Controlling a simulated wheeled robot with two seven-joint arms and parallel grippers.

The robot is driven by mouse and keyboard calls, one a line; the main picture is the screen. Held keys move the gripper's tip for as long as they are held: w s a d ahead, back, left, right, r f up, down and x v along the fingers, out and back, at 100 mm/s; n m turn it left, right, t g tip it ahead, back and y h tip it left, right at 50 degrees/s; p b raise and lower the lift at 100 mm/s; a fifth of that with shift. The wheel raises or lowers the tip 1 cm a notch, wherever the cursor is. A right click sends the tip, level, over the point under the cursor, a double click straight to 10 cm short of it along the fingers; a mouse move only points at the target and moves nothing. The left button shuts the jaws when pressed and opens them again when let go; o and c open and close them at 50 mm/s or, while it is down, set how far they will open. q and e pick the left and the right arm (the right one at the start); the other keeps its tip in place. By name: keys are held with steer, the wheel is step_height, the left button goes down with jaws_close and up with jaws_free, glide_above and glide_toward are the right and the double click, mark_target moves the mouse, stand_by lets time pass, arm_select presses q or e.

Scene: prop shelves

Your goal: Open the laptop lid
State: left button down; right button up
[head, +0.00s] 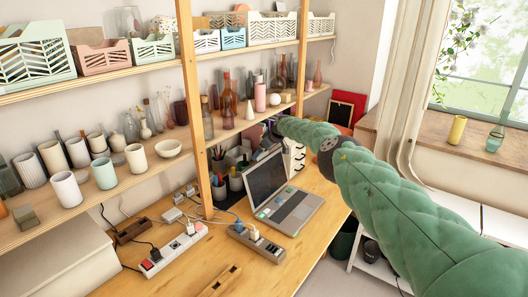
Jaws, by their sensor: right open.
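The laptop (294,212) rests on the wooden desk with its lid (265,180) raised steeply from the keyboard and its dark screen showing. My right arm, in a green quilted sleeve, reaches in from the right. My right gripper (271,128) is at the far end, above and behind the lid's top edge, near the lower shelf. It is small and partly hidden, and it appears open and empty. I cannot tell whether it touches the lid; a gap seems to show. My left gripper is not in view.
Power strips (172,250) and a wooden socket block (257,243) with plugs lie left of the laptop. Pen cups (219,188) and a white drawer unit (296,158) stand behind it. Shelves above hold bottles, cups and baskets (270,28). The desk front is mostly clear.

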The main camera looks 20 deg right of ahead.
steer(key=shift+r, duration=0.15)
steer(key=shift+s+d+r, duration=0.2)
steer(key=shift+r, duration=0.2)
steer(key=shift+s+d+r, duration=0.15)
steer(key=shift+s+r, duration=0.05)
steer(key=shift+r, duration=0.1)
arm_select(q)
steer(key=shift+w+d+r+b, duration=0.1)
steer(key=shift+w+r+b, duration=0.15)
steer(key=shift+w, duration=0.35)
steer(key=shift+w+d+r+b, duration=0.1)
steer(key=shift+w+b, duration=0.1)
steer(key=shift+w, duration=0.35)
arm_select(e)
steer(key=shift+v, duration=2.85)
